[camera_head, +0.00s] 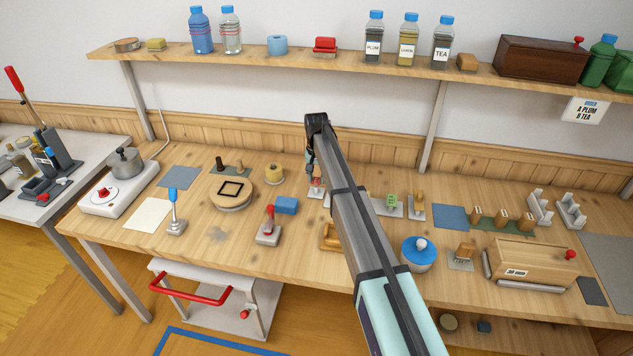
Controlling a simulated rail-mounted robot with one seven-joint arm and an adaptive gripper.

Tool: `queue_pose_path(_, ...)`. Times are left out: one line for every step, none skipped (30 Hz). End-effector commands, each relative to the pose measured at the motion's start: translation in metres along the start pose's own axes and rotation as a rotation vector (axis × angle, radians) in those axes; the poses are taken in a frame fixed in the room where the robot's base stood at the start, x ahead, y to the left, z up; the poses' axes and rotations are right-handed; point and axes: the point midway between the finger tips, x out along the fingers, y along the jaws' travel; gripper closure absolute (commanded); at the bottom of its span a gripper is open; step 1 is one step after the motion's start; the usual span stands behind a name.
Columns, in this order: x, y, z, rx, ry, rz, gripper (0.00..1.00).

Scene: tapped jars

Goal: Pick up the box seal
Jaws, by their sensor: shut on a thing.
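My gripper (314,172) reaches over the middle of the workbench, with its fingers pointing down. It is shut on a small seal, which I take to be the box seal (317,182). A reddish lower part of it shows just below the fingertips, over a small pale plate (315,192). My arm and fingers hide most of the seal, and I cannot tell whether it is clear of the plate.
Right of my arm stand a green stamp (392,201) and a wooden-handled piece (418,203) on pale plates. A blue block (286,205) and a red-handled tap stand (269,226) are to the left. A wooden box (530,264) is at the right.

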Motion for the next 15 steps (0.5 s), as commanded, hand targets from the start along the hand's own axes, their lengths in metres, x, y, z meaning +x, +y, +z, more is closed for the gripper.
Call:
queue_pose_path(-0.006,0.000,0.000,0.000,0.002,-0.001,0.80)
queue_pose_path(-0.011,0.000,-0.001,0.000,0.003,-0.001,0.80)
queue_pose_path(-0.018,0.000,-0.001,0.000,0.003,-0.001,0.80)
queue_pose_path(-0.025,0.000,-0.001,0.000,0.003,-0.001,0.80)
queue_pose_path(-0.031,0.000,-0.001,0.000,0.003,-0.001,0.80)
queue_pose_path(-0.042,0.000,-0.001,0.000,0.004,-0.002,0.80)
queue_pose_path(-0.049,0.000,-0.001,0.000,0.003,-0.001,0.80)
queue_pose_path(-0.057,-0.001,-0.002,0.000,0.004,-0.002,0.80)
queue_pose_path(-0.069,-0.001,-0.001,0.000,0.004,-0.002,0.80)
queue_pose_path(-0.077,-0.001,-0.001,0.000,0.004,-0.002,0.80)
queue_pose_path(-0.086,-0.001,-0.002,0.000,0.004,-0.002,0.80)
queue_pose_path(-0.097,-0.001,-0.002,0.000,0.003,-0.001,0.80)
queue_pose_path(-0.104,-0.001,-0.001,0.000,0.004,-0.002,0.80)
queue_pose_path(-0.113,-0.001,-0.002,0.000,0.003,-0.001,0.80)
queue_pose_path(-0.122,-0.001,-0.002,0.000,0.003,-0.001,0.80)
